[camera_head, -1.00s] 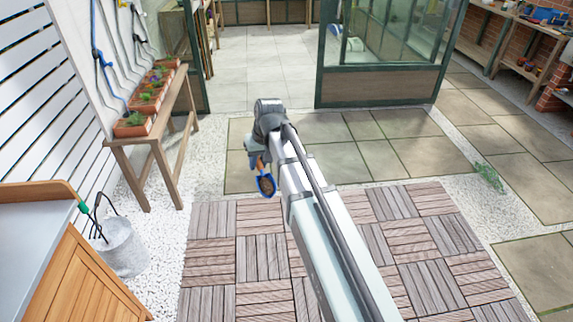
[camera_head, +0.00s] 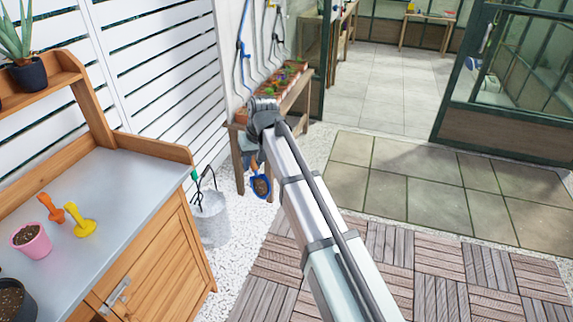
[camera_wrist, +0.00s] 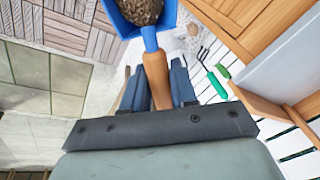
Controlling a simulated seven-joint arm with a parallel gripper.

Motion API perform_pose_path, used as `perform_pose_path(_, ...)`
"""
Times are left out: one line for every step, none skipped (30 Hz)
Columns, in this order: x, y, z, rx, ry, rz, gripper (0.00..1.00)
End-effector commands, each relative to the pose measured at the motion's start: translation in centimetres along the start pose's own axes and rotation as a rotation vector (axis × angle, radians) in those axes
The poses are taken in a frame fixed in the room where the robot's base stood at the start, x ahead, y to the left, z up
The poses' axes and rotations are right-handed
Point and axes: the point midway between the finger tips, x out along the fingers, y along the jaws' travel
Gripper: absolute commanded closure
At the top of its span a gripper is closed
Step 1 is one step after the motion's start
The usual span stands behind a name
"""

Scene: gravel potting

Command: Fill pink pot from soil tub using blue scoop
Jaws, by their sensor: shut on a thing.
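My gripper (camera_wrist: 158,90) is shut on the wooden handle of the blue scoop (camera_wrist: 133,30). The scoop holds brown soil. In the head view the scoop (camera_head: 252,185) hangs below the end of my arm, out over the gravel and clear of the bench. The pink pot (camera_head: 31,242) stands on the grey bench top at the left, with some brown soil visible inside. A dark tub of soil (camera_head: 12,302) stands at the lower left, partly cut off by the picture edge. My fingertips are hidden in the head view.
A grey bucket with hand tools (camera_head: 211,218) stands beside the bench. A wooden shelf with planters (camera_head: 284,85) is behind the scoop. The paving is open.

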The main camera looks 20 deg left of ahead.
Motion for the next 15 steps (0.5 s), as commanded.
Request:
perform_pose_path(0.2, -2.1, -0.8, -0.025, -0.004, -0.005, 1.0)
perform_pose_path(0.3, -3.2, -1.1, -0.039, -0.006, -0.007, 1.0)
perform_pose_path(0.4, -4.6, -1.4, -0.055, -0.008, -0.011, 1.0)
perform_pose_path(0.5, -5.8, -1.6, -0.069, -0.011, -0.013, 1.0)
perform_pose_path(0.5, -6.8, -1.8, -0.081, -0.012, -0.015, 1.0)
perform_pose_path(0.7, -8.3, -2.1, -0.099, -0.015, -0.019, 1.0)
perform_pose_path(0.7, -9.4, -2.2, -0.111, -0.017, -0.021, 1.0)
perform_pose_path(0.8, -10.6, -2.4, -0.124, -0.019, -0.024, 1.0)
perform_pose_path(0.9, -12.1, -2.6, -0.141, -0.022, -0.027, 1.0)
perform_pose_path(1.0, -13.2, -2.7, -0.154, -0.024, -0.029, 1.0)
perform_pose_path(1.0, -14.4, -2.8, -0.167, -0.026, -0.032, 1.0)
perform_pose_path(1.1, -15.9, -2.9, -0.184, -0.029, -0.035, 1.0)
perform_pose_path(1.2, -17.1, -3.0, -0.196, -0.031, -0.037, 1.0)
perform_pose_path(1.2, -18.2, -3.0, -0.209, -0.033, -0.04, 1.0)
perform_pose_path(1.3, -19.8, -3.1, -0.226, -0.035, -0.043, 1.0)
